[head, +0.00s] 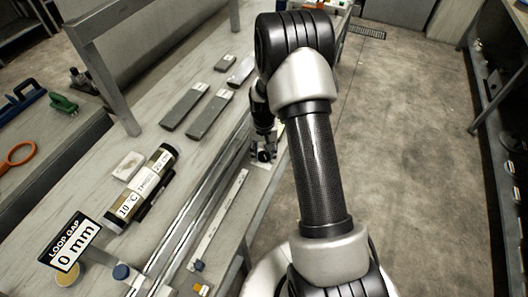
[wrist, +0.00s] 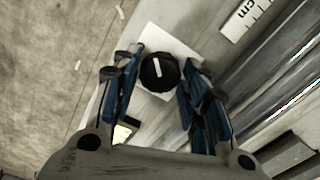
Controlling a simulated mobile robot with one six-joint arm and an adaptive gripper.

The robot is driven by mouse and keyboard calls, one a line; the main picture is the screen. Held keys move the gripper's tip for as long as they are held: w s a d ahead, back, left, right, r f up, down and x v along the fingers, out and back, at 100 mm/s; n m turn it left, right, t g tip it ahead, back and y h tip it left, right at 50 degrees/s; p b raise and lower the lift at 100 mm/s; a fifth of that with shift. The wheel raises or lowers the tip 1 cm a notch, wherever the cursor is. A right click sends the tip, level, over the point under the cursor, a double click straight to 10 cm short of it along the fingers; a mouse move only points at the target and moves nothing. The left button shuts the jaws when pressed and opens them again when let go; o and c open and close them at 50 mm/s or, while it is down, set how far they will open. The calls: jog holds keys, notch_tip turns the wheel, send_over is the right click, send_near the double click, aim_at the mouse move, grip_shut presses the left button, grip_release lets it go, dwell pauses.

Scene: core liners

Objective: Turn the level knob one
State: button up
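The level knob (wrist: 158,72) is a round black dial with a white pointer line, on a white square plate (wrist: 158,38) in the wrist view. The pointer runs nearly up and down in that picture. My gripper (wrist: 156,78) is open, with one blue-padded finger on each side of the knob. Gaps show on both sides, so the pads look apart from it; how far above the plate the fingertips are I cannot tell. In the head view my gripper (head: 263,145) points down at the bench's right edge, and the knob is largely hidden there.
Long metal rails (head: 190,225) and a white cm scale (head: 218,222) run along the bench beside the plate. A sign (head: 69,250) reads "LOOP GAP 0 mm". Grey bars (head: 209,114) lie farther back. Floor is open to the right.

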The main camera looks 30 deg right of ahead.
jog(key=shift+o, duration=1.3)
jog(key=shift+r, duration=0.1)
notch_tip(320, 180, up, 12)
notch_tip(320, 180, up, 7)
jog(key=n, duration=0.1)
send_over(264, 155)
jog(key=s+a, duration=0.2)
jog(key=a, duration=0.1)
jog(key=s+a+r+n+t, duration=0.2)
jog(key=s+a+r, duration=0.3)
jog(key=s+r, duration=0.3)
jog(key=s+a+r+n+t, duration=0.1)
jog(key=s+a+r, duration=0.1)
jog(key=s, duration=0.6)
jog(key=s+a+r+n+t, duration=0.1)
jog(key=s+a+r+n, duration=0.1)
jog(key=s, duration=0.5)
jog(key=shift+s+a+r+t, duration=0.35)
jog(key=shift+a+r, duration=0.5)
jog(key=shift+a, duration=0.25)
